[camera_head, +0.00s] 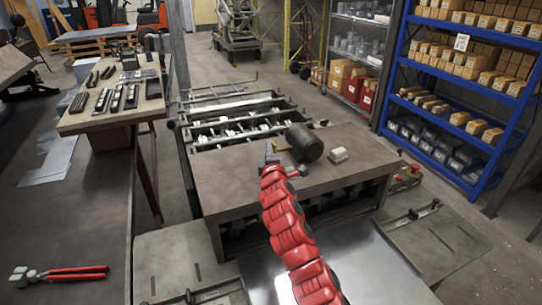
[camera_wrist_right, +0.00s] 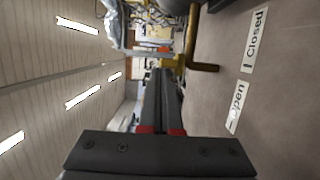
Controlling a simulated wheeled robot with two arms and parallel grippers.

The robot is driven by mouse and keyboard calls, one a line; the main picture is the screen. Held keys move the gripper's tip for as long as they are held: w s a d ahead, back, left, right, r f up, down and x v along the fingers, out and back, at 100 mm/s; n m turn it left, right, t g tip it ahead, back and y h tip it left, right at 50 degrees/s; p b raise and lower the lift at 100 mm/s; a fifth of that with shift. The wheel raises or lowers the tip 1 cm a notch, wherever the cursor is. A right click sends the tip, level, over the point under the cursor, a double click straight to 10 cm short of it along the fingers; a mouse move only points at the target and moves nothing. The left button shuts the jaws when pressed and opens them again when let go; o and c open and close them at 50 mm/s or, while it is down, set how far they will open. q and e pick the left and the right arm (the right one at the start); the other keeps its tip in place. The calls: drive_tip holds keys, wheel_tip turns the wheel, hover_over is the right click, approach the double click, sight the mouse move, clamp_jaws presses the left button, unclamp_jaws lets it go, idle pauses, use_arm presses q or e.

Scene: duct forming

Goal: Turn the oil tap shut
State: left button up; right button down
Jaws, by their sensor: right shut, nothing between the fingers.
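The oil tap (camera_wrist_right: 190,45) is yellow, with a lever (camera_wrist_right: 206,67) that sticks out to the right in the right wrist view. White labels reading "Closed" (camera_wrist_right: 255,40) and "Open" (camera_wrist_right: 236,107) lie on the grey surface beside it. I cannot tell which label the lever lines up with. In the head view, the yellow tap (camera_head: 281,145) shows small beside a dark cylinder (camera_head: 304,143) on the bench. My right gripper (camera_head: 269,160) is close to the tap, shut and empty. My left gripper is not in view.
A red-handled tool (camera_head: 65,273) lies on the dark table at lower left. A tool-covered table (camera_head: 140,112) stands at left. A blue shelf (camera_head: 455,85) stands at right.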

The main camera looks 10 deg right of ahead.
drive_tip(key=shift+w+a, duration=0.4)
drive_tip(key=shift+a, duration=0.05)
idle(0.5)
drive_tip(key=shift+s, duration=0.15)
idle(0.4)
